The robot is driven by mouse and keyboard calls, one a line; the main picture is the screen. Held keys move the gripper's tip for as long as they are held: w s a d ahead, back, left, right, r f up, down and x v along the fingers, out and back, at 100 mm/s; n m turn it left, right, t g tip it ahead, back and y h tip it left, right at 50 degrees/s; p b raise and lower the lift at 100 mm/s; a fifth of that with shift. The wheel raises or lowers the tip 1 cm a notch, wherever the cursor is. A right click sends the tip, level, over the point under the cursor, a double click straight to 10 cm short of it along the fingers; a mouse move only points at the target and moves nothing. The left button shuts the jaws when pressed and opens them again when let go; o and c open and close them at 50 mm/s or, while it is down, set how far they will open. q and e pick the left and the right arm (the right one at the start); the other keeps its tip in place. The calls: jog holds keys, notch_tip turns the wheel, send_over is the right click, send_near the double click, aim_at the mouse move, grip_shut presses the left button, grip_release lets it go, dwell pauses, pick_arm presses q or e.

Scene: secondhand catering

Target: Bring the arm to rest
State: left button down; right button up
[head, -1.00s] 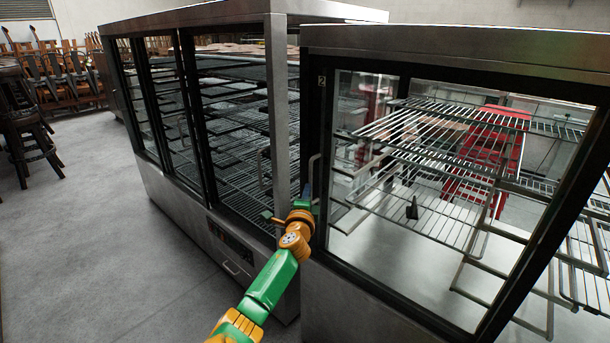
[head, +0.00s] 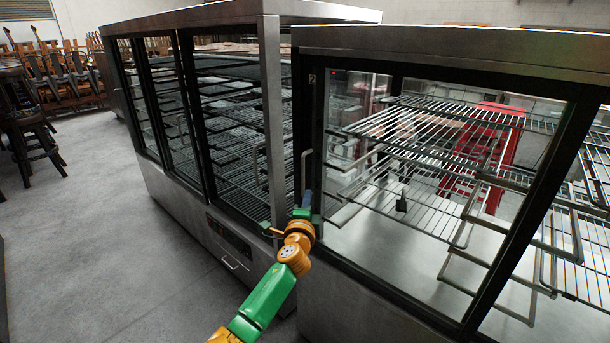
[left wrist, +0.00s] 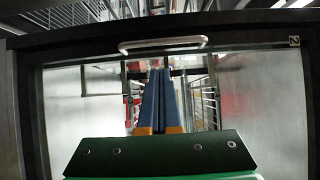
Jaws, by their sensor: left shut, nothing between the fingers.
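My left gripper (head: 307,203) is at the end of the green and orange arm, in front of the near display cabinet's (head: 450,44) door frame. In the left wrist view its two blue fingers (left wrist: 160,88) lie together, shut and empty. They point at a glass door, with a pale bar handle (left wrist: 163,43) beyond their tips. In the head view the upright door handle (head: 304,168) is just above the gripper; I cannot tell whether they touch. My right gripper is not in view.
A long steel and glass cabinet (head: 195,25) stands to the left of the gripper. Wire racks (head: 430,120) fill the near cabinet. Dark stools (head: 28,135) and stacked chairs stand at the far left. The grey floor (head: 95,225) is clear at the left.

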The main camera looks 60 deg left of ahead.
pick_arm(q)
jog(key=v, duration=0.6)
jog(key=s+d+f+g+h, duration=0.1)
jog(key=d+f+h, duration=0.25)
jog(key=f, duration=0.65)
jog(key=s+d+f+n+g+h, duration=0.15)
jog(key=d+f, duration=0.35)
jog(key=f, duration=0.5)
jog(key=s+d+f+g+h, duration=0.1)
jog(key=d+f+h, duration=0.25)
jog(key=f, duration=0.65)
jog(key=s+d+f+n+g+h, duration=0.2)
jog(key=s+d+f+g, duration=0.1)
jog(key=s+d+f, duration=0.5)
jog(key=s+d+f+n+g+h, duration=0.1)
jog(key=s+d+f+g+h, duration=0.2)
jog(key=s+d+f, duration=0.5)
jog(key=s+d+g, duration=0.1)
jog(key=s+d, duration=0.3)
jog(key=s, duration=0.3)
jog(key=shift+s+d+f+n, duration=0.25)
jog(key=shift+s+f+n, duration=0.05)
jog(key=shift+f+n, duration=0.1)
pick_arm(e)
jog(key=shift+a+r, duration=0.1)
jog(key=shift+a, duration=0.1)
pick_arm(q)
jog(key=shift+h, duration=0.25)
